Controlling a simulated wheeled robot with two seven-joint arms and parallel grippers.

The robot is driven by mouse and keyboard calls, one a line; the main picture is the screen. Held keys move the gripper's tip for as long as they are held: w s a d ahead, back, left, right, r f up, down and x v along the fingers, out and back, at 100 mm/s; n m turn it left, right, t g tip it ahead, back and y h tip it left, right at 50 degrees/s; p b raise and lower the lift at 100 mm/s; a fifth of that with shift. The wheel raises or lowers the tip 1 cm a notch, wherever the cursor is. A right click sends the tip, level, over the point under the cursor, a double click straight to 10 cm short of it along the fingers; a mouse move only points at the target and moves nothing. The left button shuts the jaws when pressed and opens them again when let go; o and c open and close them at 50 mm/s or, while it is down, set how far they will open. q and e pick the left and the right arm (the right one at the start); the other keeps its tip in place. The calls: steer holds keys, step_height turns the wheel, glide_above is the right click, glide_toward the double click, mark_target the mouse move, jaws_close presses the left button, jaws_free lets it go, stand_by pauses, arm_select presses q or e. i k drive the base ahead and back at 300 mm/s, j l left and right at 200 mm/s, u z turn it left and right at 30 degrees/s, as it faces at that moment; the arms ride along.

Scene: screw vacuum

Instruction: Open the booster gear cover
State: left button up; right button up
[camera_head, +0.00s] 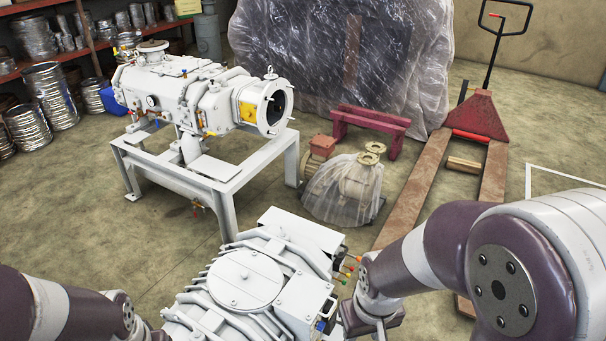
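A pale grey ribbed machine (285,275) stands low in the front middle, cut off by the bottom edge. A round bolted cover (245,278) lies flat and closed on its top; I cannot tell whether this is the booster gear cover. A similar machine (195,95) stands on a frame at the back left, with an open round flange (270,105) at its right end. My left arm ends at the front machine's left side, its fingers out of sight. My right gripper (372,318) is at the front machine's right side; its fingertips are not clear.
The grey stand (255,160) is behind the front machine. A plastic-wrapped pump (340,185) and a pallet jack (412,190) stand to the right. Small coloured fittings (345,268) stick out near my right wrist. Shelves (88,35) are at the back left.

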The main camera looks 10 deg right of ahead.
mark_target(331, 241)
steer(key=i+l, duration=0.1)
steer(key=l, duration=0.45)
steer(key=i+l, duration=0.1)
steer(key=l, duration=0.4)
steer(key=i+l, duration=0.1)
steer(key=l, duration=0.45)
steer(key=i+l, duration=0.1)
steer(key=l, duration=0.45)
steer(key=i+l, duration=0.1)
steer(key=l, duration=0.4)
steer(key=i+l, duration=0.35)
steer(key=l, duration=0.15)
steer(key=i+l, duration=0.3)
steer(key=l, duration=0.25)
